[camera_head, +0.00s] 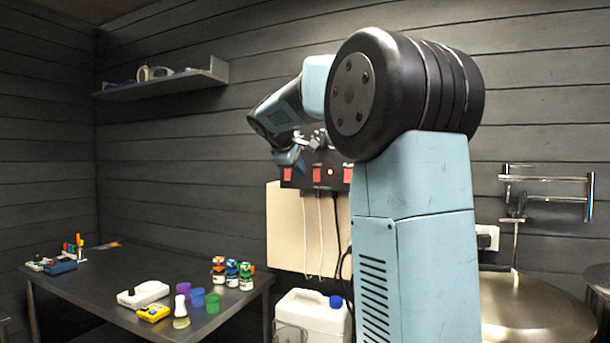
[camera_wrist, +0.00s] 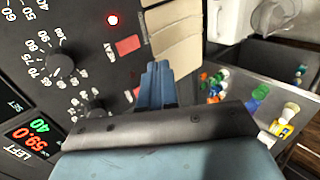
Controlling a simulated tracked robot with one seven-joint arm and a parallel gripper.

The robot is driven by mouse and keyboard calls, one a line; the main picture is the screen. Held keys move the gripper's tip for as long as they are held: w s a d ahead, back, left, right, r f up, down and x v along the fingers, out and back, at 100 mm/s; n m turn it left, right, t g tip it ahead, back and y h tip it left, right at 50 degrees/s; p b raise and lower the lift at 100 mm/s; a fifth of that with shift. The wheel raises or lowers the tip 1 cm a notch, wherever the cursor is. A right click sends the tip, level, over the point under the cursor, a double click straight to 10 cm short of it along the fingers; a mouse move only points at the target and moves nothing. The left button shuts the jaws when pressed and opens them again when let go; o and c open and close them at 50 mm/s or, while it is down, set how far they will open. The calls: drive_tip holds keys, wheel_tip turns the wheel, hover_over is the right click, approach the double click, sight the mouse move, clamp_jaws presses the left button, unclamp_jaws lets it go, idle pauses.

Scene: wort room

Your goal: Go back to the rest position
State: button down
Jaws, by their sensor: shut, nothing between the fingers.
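My gripper (camera_wrist: 156,82) shows in the wrist view as two blue fingers shut together with nothing between them. They are in front of the black control panel (camera_wrist: 88,95), near its right edge. In the head view my gripper (camera_head: 289,156) is at the panel's upper left, below my raised arm. I cannot tell whether the fingertips touch the panel. The wrist view shows dial knobs (camera_wrist: 60,65), a red switch (camera_wrist: 127,45), a lit red lamp (camera_wrist: 112,19) and a lit number display (camera_wrist: 35,140). My arm hides part of the panel in the head view.
A dark table (camera_head: 130,275) at the left holds small jars (camera_head: 232,272), coloured cups and a white box (camera_head: 143,294). A white canister (camera_head: 311,318) stands below the panel. A wall shelf (camera_head: 165,83) is at the upper left. A metal kettle (camera_head: 530,312) is at the right.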

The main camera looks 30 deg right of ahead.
drive_tip(key=s+a+f+m+y, duration=0.2)
drive_tip(key=s+a+f, duration=0.3)
drive_tip(key=s+f, duration=0.3)
drive_tip(key=s+a+f+m+y, duration=0.3)
drive_tip(key=s+a+f, duration=0.3)
drive_tip(key=s, duration=1)
drive_tip(key=s+a+f+m+g+y, duration=0.1)
drive_tip(key=s+a+f, duration=0.4)
drive_tip(key=s+f, duration=0.5)
drive_tip(key=s+m+y, duration=0.1)
drive_tip(key=s+y, duration=0.1)
drive_tip(key=shift+s+a+f+m, duration=0.15)
drive_tip(key=shift+s+f+m, duration=0.05)
drive_tip(key=shift+s+m, duration=0.2)
